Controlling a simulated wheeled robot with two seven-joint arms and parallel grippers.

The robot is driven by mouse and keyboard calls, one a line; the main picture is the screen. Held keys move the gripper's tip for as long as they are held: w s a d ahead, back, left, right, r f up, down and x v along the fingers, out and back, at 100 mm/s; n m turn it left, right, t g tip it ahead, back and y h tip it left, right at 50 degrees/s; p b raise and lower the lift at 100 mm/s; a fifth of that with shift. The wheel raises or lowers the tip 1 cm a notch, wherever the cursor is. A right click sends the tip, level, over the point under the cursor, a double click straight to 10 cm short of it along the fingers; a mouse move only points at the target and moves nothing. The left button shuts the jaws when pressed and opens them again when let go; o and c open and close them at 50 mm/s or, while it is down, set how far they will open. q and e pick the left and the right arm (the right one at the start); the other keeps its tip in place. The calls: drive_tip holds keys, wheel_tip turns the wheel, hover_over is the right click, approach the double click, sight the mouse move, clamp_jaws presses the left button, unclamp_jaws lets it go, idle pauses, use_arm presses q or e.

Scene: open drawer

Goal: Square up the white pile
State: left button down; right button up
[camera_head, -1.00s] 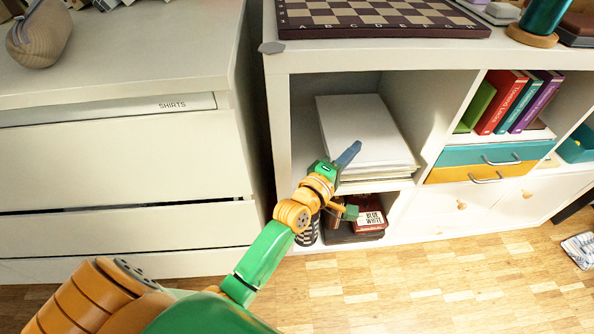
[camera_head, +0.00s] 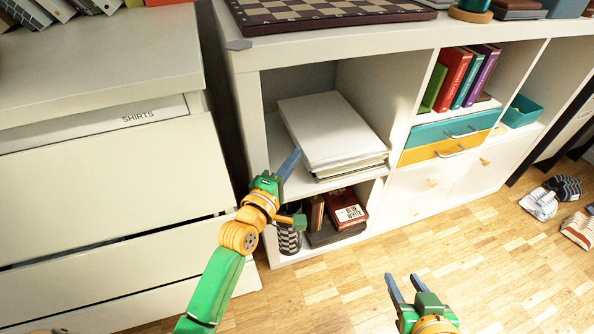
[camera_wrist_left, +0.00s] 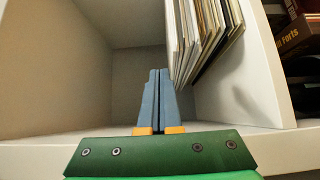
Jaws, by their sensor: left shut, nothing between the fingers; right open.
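The white pile (camera_head: 330,130) lies flat on the shelf of the open cubby. Its top is white, and several thinner layers show along its front edge. In the left wrist view, the pile's edges (camera_wrist_left: 205,35) appear beside my fingers, a little uneven. My left gripper (camera_head: 290,163) is shut and empty, at the pile's left front side; it also shows in the left wrist view (camera_wrist_left: 158,85), pointing into the free space beside the pile. I cannot tell whether it touches the pile. My right gripper (camera_head: 403,285) is open and empty, low in front of the shelf unit, over the floor.
Cubby walls and the shelf board (camera_wrist_left: 235,110) bound the pile. Below are boxes (camera_head: 345,208) and a checkered cylinder (camera_head: 289,235). A drawer cabinet (camera_head: 110,190) stands left. Teal and orange drawers (camera_head: 440,140) are at right.

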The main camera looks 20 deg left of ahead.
sight(310, 166)
use_arm(q)
wheel_tip(310, 166, down, 2)
drive_tip(key=shift+b, duration=0.95)
use_arm(e)
drive_tip(key=w+a+r+t+y, duration=0.1)
drive_tip(key=w+r+t, duration=0.1)
drive_tip(key=r+t, duration=0.3)
drive_tip(key=w+a+r+t+y, duration=0.1)
drive_tip(key=w+r+t, duration=0.15)
drive_tip(key=r, duration=0.45)
use_arm(q)
drive_tip(key=shift+w+d+f+b, duration=0.2)
drive_tip(key=shift+f+b, duration=0.35)
drive_tip(key=shift+b, duration=0.25)
drive_tip(key=shift+d, duration=0.15)
drive_tip(key=shift+w, duration=0.1)
use_arm(e)
drive_tip(key=s+r+n+t+y, duration=0.1)
drive_tip(key=s+r+t+y, duration=0.2)
drive_tip(key=r+t, duration=0.3)
wheel_tip(310, 166, up, 5)
drive_tip(key=shift+r+n+t+y, duration=0.2)
drive_tip(key=shift+n+t+y, duration=0.1)
drive_tip(key=shift+t, duration=0.05)
use_arm(q)
drive_tip(key=shift+d, duration=0.1)
